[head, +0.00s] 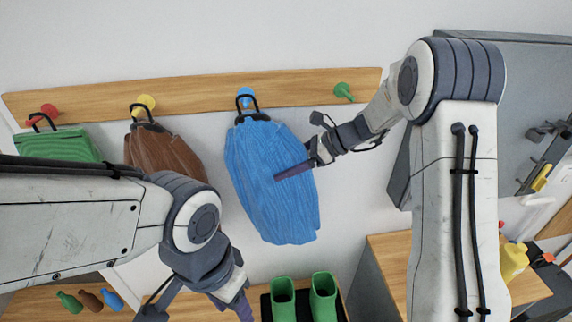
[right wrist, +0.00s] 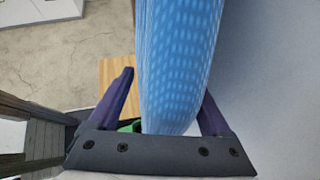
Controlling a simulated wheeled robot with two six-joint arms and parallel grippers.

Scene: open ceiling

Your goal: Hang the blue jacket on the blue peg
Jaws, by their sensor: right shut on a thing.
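The blue jacket (head: 270,190) is upright against the wall at the middle of the head view, slightly tilted. Its dark loop (head: 257,108) overlaps the blue peg (head: 245,92) on the wooden rail; I cannot tell for sure whether the peg bears it. My right gripper (head: 294,171) is shut on the jacket's right side, below the loop. In the right wrist view the jacket (right wrist: 178,60) fills the space between the two purple fingers. My left gripper (head: 240,304) is low at the front, away from the jacket, its fingers partly cut off by the bottom edge.
The wooden rail (head: 197,97) also bears red, yellow and green pegs. A green item (head: 60,146) and a brown jacket (head: 160,150) hang left; the green peg (head: 343,91) is free. Green boots (head: 323,296) stand below. A grey cabinet stands at right.

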